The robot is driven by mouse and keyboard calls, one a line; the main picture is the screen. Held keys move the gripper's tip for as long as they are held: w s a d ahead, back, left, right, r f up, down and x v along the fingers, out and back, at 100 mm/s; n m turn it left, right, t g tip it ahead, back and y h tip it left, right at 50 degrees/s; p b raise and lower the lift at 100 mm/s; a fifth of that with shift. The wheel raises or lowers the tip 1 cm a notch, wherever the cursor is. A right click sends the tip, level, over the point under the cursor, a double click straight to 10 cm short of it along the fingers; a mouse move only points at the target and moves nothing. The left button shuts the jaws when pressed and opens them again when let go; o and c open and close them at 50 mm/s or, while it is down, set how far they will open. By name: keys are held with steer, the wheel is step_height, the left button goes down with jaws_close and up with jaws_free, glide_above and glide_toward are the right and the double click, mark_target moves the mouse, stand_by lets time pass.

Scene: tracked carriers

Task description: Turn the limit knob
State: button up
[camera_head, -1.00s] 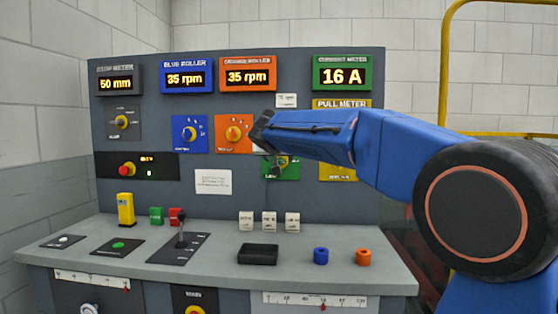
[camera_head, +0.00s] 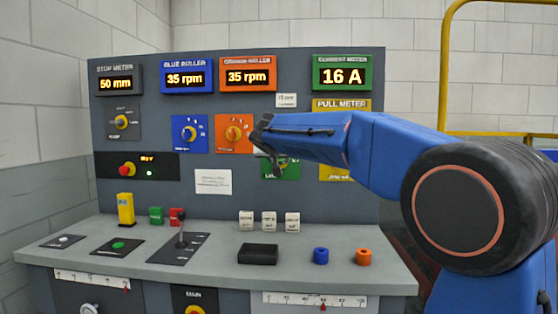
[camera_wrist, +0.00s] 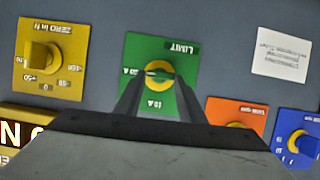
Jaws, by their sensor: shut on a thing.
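The limit knob (camera_wrist: 159,72) is round and yellow on a green plate (camera_wrist: 182,58) marked LIMIT, seen upside down in the wrist view. My gripper (camera_wrist: 159,78) has its two fingers on either side of the knob, shut on it. In the head view the green plate (camera_head: 291,171) shows below my gripper (camera_head: 268,150), which hides most of it, and the knob is hidden there. The current meter (camera_head: 343,73) above reads 16 A.
A yellow ZERO knob (camera_wrist: 40,56) sits beside the limit plate in the wrist view, with orange (camera_wrist: 236,118) and blue (camera_wrist: 297,140) plates on the other side. The desk holds a black tray (camera_head: 258,252), a blue ring (camera_head: 321,255) and an orange ring (camera_head: 363,256).

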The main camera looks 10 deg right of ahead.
steer(key=shift+w+a+f+n+g+h, duration=0.1)
steer(key=shift+a+n+h, duration=0.1)
steer(key=shift+n+h, duration=0.6)
steer(key=shift+w+a+f+n+g+h, duration=0.15)
steer(key=shift+n+h, duration=0.4)
steer(key=shift+n, duration=0.6)
steer(key=shift+s+a+r+n+g+h, duration=0.1)
steer(key=shift+a+n+h, duration=0.1)
steer(key=shift+n+h, duration=0.6)
steer(key=shift+f+n, duration=0.1)
steer(key=shift+n, duration=0.15)
steer(key=o, duration=1)
steer(key=shift+w, duration=0.1)
steer(key=shift+o, duration=0.2)
steer(key=shift+a, duration=0.1)
steer(key=v, duration=1.7)
steer(key=shift+s, duration=0.25)
